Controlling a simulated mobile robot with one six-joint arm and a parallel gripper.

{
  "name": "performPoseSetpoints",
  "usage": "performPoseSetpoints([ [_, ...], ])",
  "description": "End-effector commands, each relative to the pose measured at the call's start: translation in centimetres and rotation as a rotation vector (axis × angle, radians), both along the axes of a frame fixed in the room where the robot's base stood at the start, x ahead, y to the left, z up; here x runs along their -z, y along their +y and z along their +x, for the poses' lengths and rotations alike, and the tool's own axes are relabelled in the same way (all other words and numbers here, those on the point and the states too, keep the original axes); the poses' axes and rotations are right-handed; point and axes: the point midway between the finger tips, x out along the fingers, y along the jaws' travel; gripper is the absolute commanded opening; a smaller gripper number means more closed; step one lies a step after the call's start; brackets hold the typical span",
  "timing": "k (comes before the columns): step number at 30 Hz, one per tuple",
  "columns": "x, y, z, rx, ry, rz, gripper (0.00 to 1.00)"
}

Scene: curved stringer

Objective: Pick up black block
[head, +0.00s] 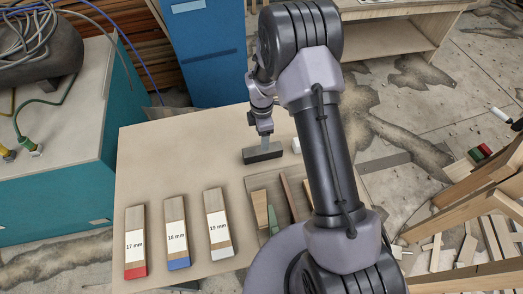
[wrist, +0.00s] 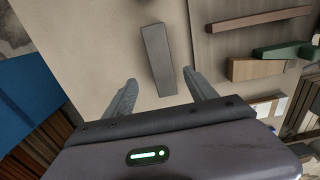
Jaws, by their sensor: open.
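The black block (head: 262,154) is a dark grey oblong lying flat on the light wooden table, near its far edge in the head view. In the wrist view the block (wrist: 159,60) stretches away from the gripper, its near end level with the fingertips. My gripper (wrist: 163,82) is open. Its two fingers are on either side of the block's near end, the right one closer to it, with nothing held. In the head view my gripper (head: 266,138) is right above the block, partly hidden by my arm. I cannot tell the exact height.
A small white object (head: 296,146) is just right of the block. Three labelled wooden pieces, including the 18 mm one (head: 176,238), lie at the front left. The table's left middle is clear.

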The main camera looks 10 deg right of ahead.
Motion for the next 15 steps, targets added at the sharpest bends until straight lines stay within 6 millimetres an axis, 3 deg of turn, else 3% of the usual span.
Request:
performPoseSetpoints([
  [3,2.5,0.0,-0.1,0.000,0.002,0.000,0.65],
  [7,3.9,0.0,-0.1,0.001,0.001,0.001,0.65],
  [15,8.6,-0.4,-0.8,0.002,0.001,0.000,0.65],
])
